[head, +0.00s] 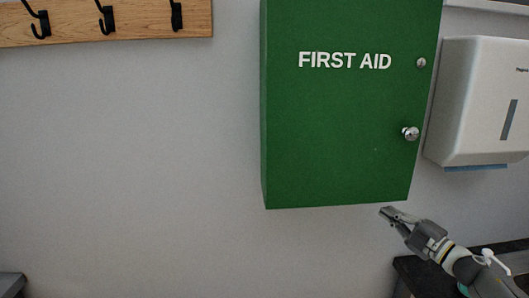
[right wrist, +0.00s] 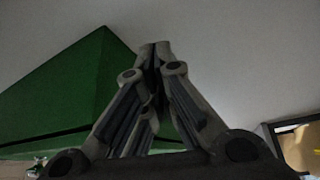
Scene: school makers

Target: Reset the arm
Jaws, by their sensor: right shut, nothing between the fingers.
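My right gripper (head: 386,212) is in the lower right of the head view, just below the lower right corner of the green first aid cabinet (head: 335,110). In the right wrist view the gripper's fingers (right wrist: 157,50) meet at the tips, with nothing between them. The green cabinet (right wrist: 65,90) fills the left of that view, apart from the fingers as far as I can tell. The cabinet door is shut in the head view, with a round knob (head: 410,133) near its right edge. My left gripper is not in view.
A white paper towel dispenser (head: 470,100) hangs right of the cabinet. A wooden rail (head: 150,25) with black hooks is at the upper left. A dark surface edge (head: 405,272) lies below my right arm.

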